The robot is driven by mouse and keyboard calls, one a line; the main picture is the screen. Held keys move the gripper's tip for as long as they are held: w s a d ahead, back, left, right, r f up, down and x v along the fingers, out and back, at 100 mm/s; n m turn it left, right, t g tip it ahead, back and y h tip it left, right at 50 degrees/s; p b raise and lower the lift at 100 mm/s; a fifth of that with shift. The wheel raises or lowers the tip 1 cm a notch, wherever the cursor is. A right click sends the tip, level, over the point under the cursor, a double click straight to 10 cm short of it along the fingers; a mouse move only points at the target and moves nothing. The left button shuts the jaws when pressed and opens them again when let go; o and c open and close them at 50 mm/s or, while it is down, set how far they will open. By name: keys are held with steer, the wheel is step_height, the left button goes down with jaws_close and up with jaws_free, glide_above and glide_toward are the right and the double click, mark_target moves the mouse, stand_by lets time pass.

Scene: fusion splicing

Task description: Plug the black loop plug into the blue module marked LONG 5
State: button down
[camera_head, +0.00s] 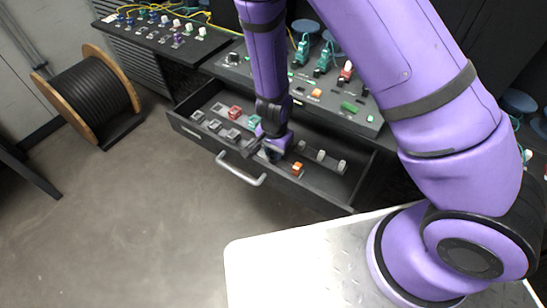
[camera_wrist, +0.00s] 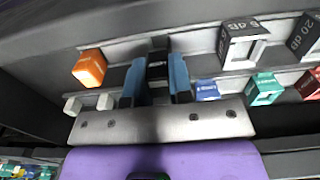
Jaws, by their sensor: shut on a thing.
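My gripper (camera_head: 272,150) is down in the open drawer (camera_head: 222,158). In the wrist view its two blue fingers (camera_wrist: 156,80) are closed on a small black piece (camera_wrist: 158,66) that looks like the black loop plug. My gripper's bracket hides its lower part, so I cannot tell whether it touches the drawer floor. A blue module (camera_wrist: 207,89) sits just right of the fingers in the wrist view, partly hidden by the bracket. Its marking is too small to read, so I cannot confirm LONG 5.
An orange module (camera_wrist: 90,67) and a light grey piece (camera_wrist: 102,103) lie left of the fingers. Black dB modules (camera_wrist: 243,44), a green module (camera_wrist: 264,89) and a red one (camera_wrist: 309,83) lie right. A panel (camera_head: 330,97) stands behind the drawer; a cable spool (camera_head: 90,97) is on the floor.

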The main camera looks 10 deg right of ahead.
steer(key=shift+r, duration=1.8)
steer(key=shift+a+r, duration=0.25)
steer(key=shift+r, duration=0.2)
step_height(320, 180, up, 18)
steer(key=shift+w+d, duration=2.15)
steer(key=shift+d, duration=3.65)
steer(key=shift+w+d, duration=2.1)
steer(key=shift+d, duration=3.75)
steer(key=shift+w+d, duration=2.15)
steer(key=shift+d, duration=3.65)
steer(key=shift+f, duration=3.25)
